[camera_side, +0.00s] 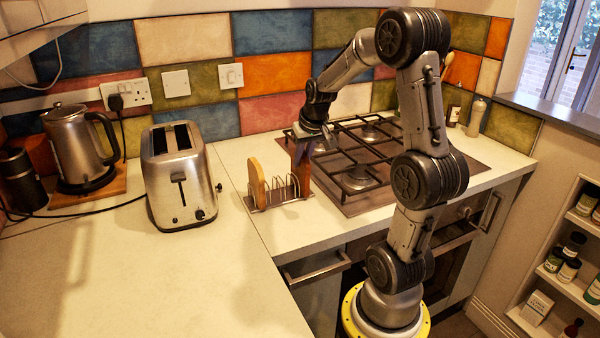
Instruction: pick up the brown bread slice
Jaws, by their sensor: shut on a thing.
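A metal toast rack (289,196) stands on the counter left of the hob. A dark brown bread slice (304,178) stands upright at the rack's right end. A lighter, golden-tan slice (257,184) stands at its left end. My gripper (302,154) points down over the right end of the rack and is shut on the top of the brown bread slice. The fingers are small here and partly hide the slice's upper edge. The slice's lower edge is level with the rack; I cannot tell whether it is clear of the rack's base.
A steel toaster (178,180) stands left of the rack, with a kettle (78,145) and a dark canister (20,178) further left. The gas hob (395,165) with raised grates lies right of the rack. The front left counter (170,285) is clear.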

